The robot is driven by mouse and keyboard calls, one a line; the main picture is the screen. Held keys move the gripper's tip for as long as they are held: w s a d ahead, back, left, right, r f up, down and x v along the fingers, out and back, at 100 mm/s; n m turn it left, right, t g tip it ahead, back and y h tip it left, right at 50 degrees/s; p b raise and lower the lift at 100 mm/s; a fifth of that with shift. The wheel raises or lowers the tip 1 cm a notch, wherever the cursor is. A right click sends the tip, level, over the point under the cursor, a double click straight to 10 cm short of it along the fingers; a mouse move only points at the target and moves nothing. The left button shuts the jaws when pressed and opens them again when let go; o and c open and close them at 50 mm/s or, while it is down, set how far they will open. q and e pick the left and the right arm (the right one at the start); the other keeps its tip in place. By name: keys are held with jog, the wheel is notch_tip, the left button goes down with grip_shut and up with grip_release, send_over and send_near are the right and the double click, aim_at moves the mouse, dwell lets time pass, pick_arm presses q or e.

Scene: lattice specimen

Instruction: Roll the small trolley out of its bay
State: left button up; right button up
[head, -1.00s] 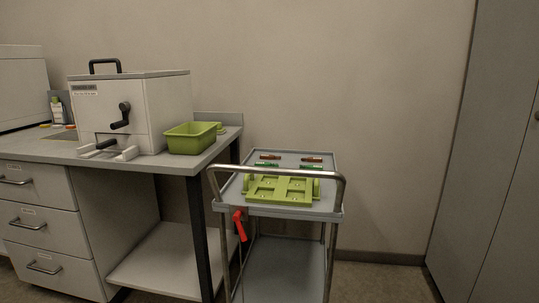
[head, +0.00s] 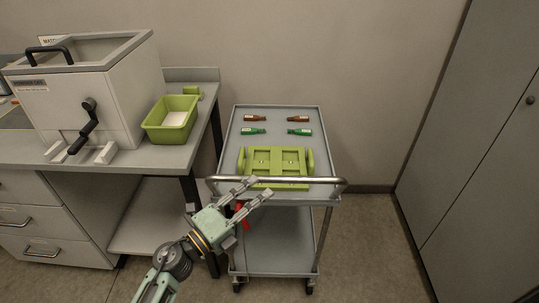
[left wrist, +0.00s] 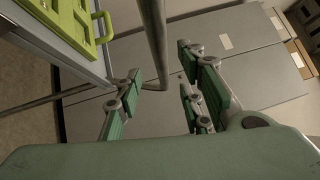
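The small grey trolley (head: 281,267) has two shelves and casters and stands against the back wall, beside the bench's right end. Its metal handle bar (head: 318,183) crosses the near end; it also shows in the left wrist view (left wrist: 154,32). My left gripper (head: 258,189) is open at the left part of the bar. In the left wrist view its green-padded fingers (left wrist: 163,88) are apart, with the bar's bend seen between them; I cannot tell if they touch it. A red lever (head: 241,214) below the bar is partly hidden by the gripper. My right gripper is not in view.
On the trolley top lie a green lattice tray (head: 275,163) and several small brown and green bottle-like pieces (head: 254,131). The bench (head: 150,156) at left carries a cranked box (head: 85,95) and a green bin (head: 171,118). A tall cabinet (head: 480,160) stands right. Floor between is clear.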

aim_at(278, 180)
pick_arm(q)
jog(key=x, duration=0.7)
jog(key=shift+w+d+r+p, duration=0.1)
jog(key=shift+w+d+p, duration=0.1)
jog(key=shift+d+p, duration=0.1)
grip_shut()
dwell(0.4)
